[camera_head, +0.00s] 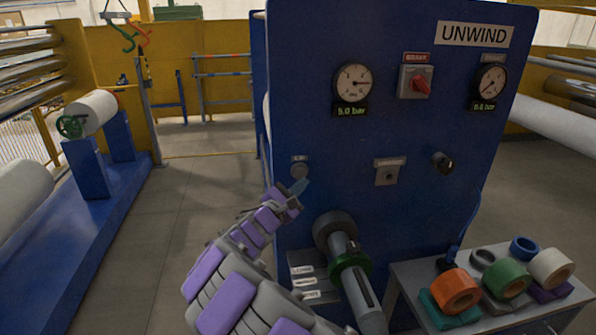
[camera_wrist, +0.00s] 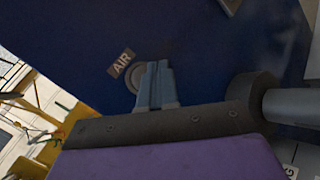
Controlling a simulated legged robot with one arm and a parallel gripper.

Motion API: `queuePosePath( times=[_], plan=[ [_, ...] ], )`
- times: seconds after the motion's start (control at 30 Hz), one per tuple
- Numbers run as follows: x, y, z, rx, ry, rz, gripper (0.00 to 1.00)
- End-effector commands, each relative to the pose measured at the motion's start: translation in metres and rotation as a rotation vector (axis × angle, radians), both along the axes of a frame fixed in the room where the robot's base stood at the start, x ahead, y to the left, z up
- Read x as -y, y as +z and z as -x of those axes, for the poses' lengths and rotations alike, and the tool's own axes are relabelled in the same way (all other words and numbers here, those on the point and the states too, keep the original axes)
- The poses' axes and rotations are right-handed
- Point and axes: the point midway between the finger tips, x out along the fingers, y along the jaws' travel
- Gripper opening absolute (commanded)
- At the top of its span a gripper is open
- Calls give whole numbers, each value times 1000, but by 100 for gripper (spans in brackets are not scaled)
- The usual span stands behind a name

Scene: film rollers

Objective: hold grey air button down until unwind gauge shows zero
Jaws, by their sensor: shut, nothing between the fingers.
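The grey air button (camera_head: 299,170) is on the left of the blue UNWIND panel (camera_head: 330,130). In the wrist view the button (camera_wrist: 132,78) is partly hidden behind the fingers, beside the AIR label (camera_wrist: 121,63). My gripper (camera_head: 301,187) is shut and empty, its tips at the button's lower edge in the head view. I cannot tell whether they touch or press it. The left gauge (camera_head: 353,83) has its needle to the right and reads 5.0 bar. The right gauge (camera_head: 489,82) has a small display that seems to read 0.0 bar.
A shaft with a green collar (camera_head: 350,266) sticks out below the button. A side table (camera_head: 480,325) at lower right holds several tape rolls. Grey floor is open at left.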

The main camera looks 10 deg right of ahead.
Motion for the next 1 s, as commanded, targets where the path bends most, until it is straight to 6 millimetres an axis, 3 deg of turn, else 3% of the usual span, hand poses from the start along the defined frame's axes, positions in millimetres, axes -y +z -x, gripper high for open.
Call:
queuePosePath(
  times=[0.3, 1.0],
  plan=[
    [-5, 1, -17, 1, -1, 5, 0],
    [-3, 0, -17, 1, -1, 3, 0]
  ],
)
